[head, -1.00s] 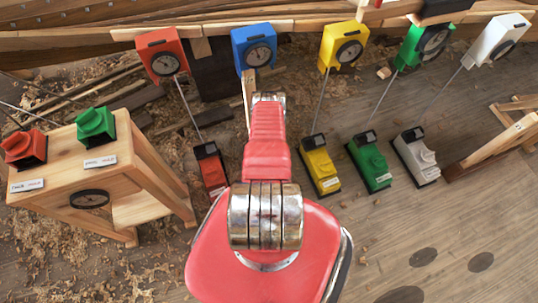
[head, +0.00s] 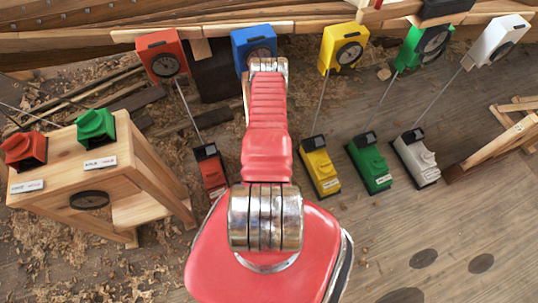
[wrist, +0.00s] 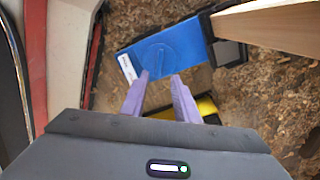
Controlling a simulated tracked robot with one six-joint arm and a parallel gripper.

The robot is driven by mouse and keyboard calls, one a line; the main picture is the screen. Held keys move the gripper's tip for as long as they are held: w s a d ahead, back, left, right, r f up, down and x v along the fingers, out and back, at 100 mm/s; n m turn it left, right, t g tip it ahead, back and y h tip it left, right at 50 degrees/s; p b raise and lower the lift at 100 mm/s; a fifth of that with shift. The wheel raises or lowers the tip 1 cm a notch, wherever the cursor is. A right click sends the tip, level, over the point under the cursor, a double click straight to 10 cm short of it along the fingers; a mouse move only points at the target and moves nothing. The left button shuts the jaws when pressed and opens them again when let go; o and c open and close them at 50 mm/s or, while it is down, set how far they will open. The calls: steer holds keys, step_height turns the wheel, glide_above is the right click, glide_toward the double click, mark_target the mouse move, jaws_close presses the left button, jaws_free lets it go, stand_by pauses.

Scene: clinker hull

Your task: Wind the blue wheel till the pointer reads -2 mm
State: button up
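The blue wheel (wrist: 161,58) is a round knob with a raised bar, on top of a blue box (wrist: 196,49) with a white label at its left end in the wrist view. My gripper (wrist: 160,77) has two purple fingers, open and apart. Their tips appear at the near edge of the wheel, one on each side of its bar; I cannot tell whether they touch. In the head view my arm hides the wheel and gripper. The blue gauge (head: 240,40) stands at the back, its dial partly covered by my arm, its pointer too small to read.
Red (head: 211,172), yellow (head: 320,168), green (head: 369,165) and white (head: 416,158) wheel boxes stand on the floor beside my arm, with rods to their gauges. A wooden stand (head: 130,160) with red and green knobs is at left. A wooden piece (wrist: 270,22) juts in near the blue box.

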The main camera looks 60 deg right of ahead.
step_height(320, 180, up, 4)
steer(key=shift+f, duration=0.1)
stand_by(0.9)
